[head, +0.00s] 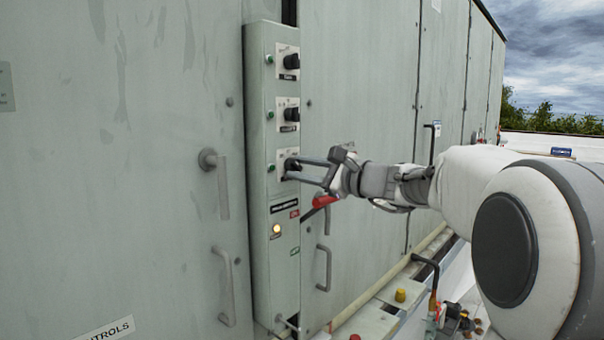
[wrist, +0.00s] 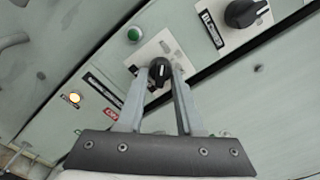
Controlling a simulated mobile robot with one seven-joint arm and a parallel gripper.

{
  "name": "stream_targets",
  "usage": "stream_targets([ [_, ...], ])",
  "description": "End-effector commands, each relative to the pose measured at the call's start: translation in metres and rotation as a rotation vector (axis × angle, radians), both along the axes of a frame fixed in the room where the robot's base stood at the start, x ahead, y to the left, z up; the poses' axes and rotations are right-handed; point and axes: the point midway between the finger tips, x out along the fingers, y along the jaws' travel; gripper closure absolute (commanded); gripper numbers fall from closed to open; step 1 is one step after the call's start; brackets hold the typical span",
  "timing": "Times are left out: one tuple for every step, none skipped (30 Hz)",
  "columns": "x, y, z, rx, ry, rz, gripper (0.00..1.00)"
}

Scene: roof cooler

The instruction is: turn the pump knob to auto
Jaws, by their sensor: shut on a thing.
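A narrow grey control panel (head: 262,190) carries three black knobs in a column, each on a white label plate. My gripper (head: 286,169) reaches in from the right and is shut on the lowest knob (wrist: 160,72). In the wrist view my gripper's two fingers (wrist: 158,84) lie on either side of this knob, which has a white pointer line. The plate's lettering is too small to read, so I cannot tell which knob is the pump's or its setting. The middle knob (head: 291,114) and top knob (head: 291,61) stand free above.
Green buttons sit left of the knobs, and a lit lamp (head: 276,229) is lower on the panel. A red handle (head: 325,201) is just below my gripper. Door handles (head: 217,180) stick out at left. Pipes and a yellow cap (head: 400,295) are low at right.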

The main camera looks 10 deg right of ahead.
Motion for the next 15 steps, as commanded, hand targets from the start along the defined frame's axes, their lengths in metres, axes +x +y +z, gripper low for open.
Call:
stream_targets([
  [-0.0001,0.0002,0.0002,-0.002,-0.001,0.000,1.00],
  [-0.0001,0.0002,0.0003,-0.002,-0.001,0.000,1.00],
  [-0.0001,0.0002,0.0003,-0.002,-0.001,0.000,1.00],
  [-0.0001,0.0002,0.0003,-0.002,-0.001,0.000,1.00],
  [-0.0001,0.0002,0.0003,-0.002,-0.001,0.000,1.00],
  [-0.0001,0.0002,0.0003,-0.002,-0.001,0.000,1.00],
  [-0.0002,0.0002,0.0004,-0.002,-0.001,0.000,1.00],
  [-0.0002,0.0002,0.0004,-0.002,-0.001,0.000,1.00],
  [-0.0002,0.0002,0.0004,-0.001,-0.002,0.001,0.59],
  [-0.0002,0.0002,0.0004,0.000,-0.001,0.001,0.54],
  [-0.0002,0.0002,0.0004,0.000,-0.001,0.001,0.49],
  [-0.0002,0.0002,0.0004,0.000,-0.001,0.001,0.41],
  [-0.0001,0.0002,0.0003,0.000,-0.001,0.001,0.36],
  [-0.0001,0.0002,0.0003,0.000,-0.001,0.001,0.35],
  [-0.0001,0.0002,0.0003,0.000,-0.001,0.001,0.35],
])
